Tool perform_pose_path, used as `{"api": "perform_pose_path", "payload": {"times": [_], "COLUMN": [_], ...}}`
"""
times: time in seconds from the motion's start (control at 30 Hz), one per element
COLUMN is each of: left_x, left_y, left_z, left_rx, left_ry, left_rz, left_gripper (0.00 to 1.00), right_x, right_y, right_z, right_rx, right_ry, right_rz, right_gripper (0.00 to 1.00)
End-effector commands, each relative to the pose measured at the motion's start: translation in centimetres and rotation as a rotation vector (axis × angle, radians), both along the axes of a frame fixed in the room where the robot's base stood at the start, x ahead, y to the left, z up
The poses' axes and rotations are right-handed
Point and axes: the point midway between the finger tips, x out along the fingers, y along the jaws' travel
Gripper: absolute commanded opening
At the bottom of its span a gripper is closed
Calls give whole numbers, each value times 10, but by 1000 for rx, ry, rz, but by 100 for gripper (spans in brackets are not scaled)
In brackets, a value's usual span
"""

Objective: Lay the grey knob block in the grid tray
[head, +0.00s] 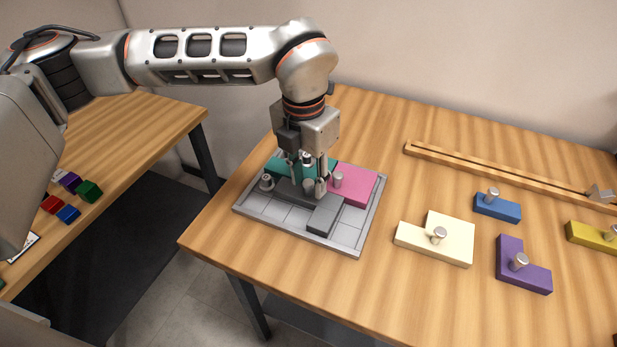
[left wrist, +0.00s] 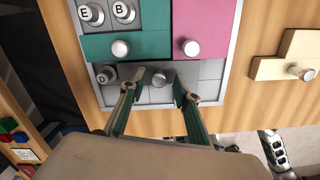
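The grey knob block (head: 324,216) lies in the grid tray (head: 342,247), with its longer part partly hidden under my left gripper (head: 308,188). Its round metal knob shows in the left wrist view (left wrist: 159,79). My left gripper (left wrist: 155,84) is open, pointing down, with one finger on each side of the knob and a gap visible on both sides. In the tray, a teal block (head: 287,166) and a pink block (head: 358,187) lie behind the grey one. Bare tray cells show along the front.
A lettered knob (head: 266,182) stands at the tray's left. To the right lie cream (head: 455,246), blue (head: 498,209), purple (head: 529,276) and yellow (head: 590,236) knob blocks. A wooden rail (head: 500,172) runs behind them. Clear tabletop lies in front of the tray.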

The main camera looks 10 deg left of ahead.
Motion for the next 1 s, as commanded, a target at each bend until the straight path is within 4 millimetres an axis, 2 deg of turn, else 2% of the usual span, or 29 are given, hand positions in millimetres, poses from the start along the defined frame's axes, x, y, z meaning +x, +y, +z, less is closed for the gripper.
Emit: {"api": "perform_pose_path", "payload": {"times": [0.1, 0.6, 0.8, 1.0], "left_x": [1, -5, -6, -7], "left_y": [0, 3, 3, 3], "left_z": [16, 111, 128, 130], "left_rx": [-1, -1, 0, 0], "left_ry": [-4, -4, -2, -1], "left_rz": [0, 0, 0, 0], "left_gripper": [32, 32, 32, 32], "right_x": [2, -1, -2, -3], "right_y": [0, 2, 2, 2], "right_z": [8, 4, 3, 3], "right_rx": [4, 8, 8, 8], "right_ry": [-7, 2, 5, 6], "right_rz": [-2, -1, 0, 0], "right_gripper": [47, 47, 47, 47]}}
